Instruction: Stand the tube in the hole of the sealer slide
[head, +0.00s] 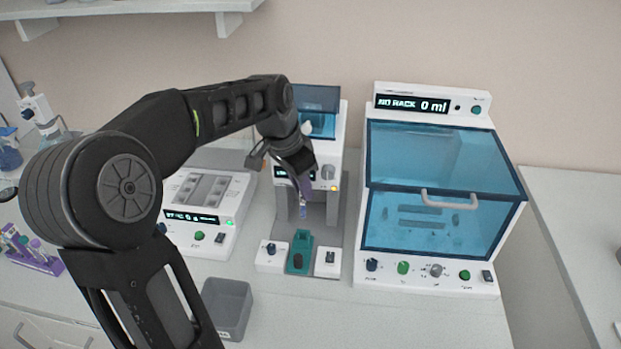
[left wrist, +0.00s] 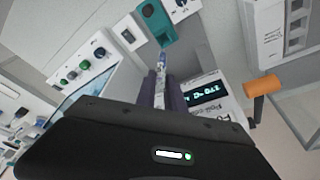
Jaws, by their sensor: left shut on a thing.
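The teal sealer slide (head: 304,241) sticks out at the front of the white sealer (head: 339,150), with a dark round hole in its front part. It also shows at the top of the left wrist view (left wrist: 165,28). My left gripper (head: 302,186) is in front of the sealer, above and behind the slide's hole. It is shut on a thin tube (left wrist: 160,65), whose lower end (head: 303,211) points down towards the slide and is apart from it. The gripper's fingers hide the tube's upper part. My right gripper is not in view.
A glass-fronted machine (head: 440,190) stands right of the sealer. A white heating block (head: 205,200) stands on the left, with a grey open bin (head: 228,308) in front. A purple rack with tubes (head: 35,258) is at the far left. The bench front is clear on the right.

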